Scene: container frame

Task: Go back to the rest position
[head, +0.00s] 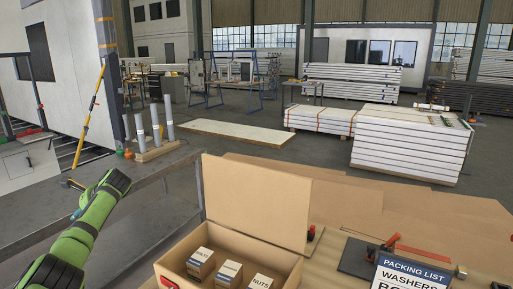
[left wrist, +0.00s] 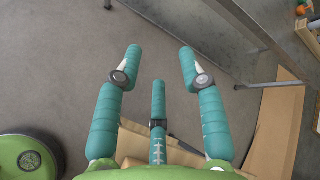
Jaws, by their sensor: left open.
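My left arm (head: 85,228) comes in green from the lower left of the head view. Its hand end is beside the grey metal bench, and the arm hides most of the gripper there. In the left wrist view my left gripper (left wrist: 160,60) has its teal fingers spread apart with nothing between them. Grey floor (left wrist: 60,70) shows beneath the fingers, and a grey metal bench frame (left wrist: 240,12) runs at the upper right of that view. My right gripper is in neither view.
An open cardboard box (head: 255,195) with small labelled cartons (head: 228,272) stands at the front. A packing list sign (head: 415,274) and a red-handled clamp (head: 382,245) are to its right. The metal bench (head: 165,180) carries several grey cylinders (head: 155,124).

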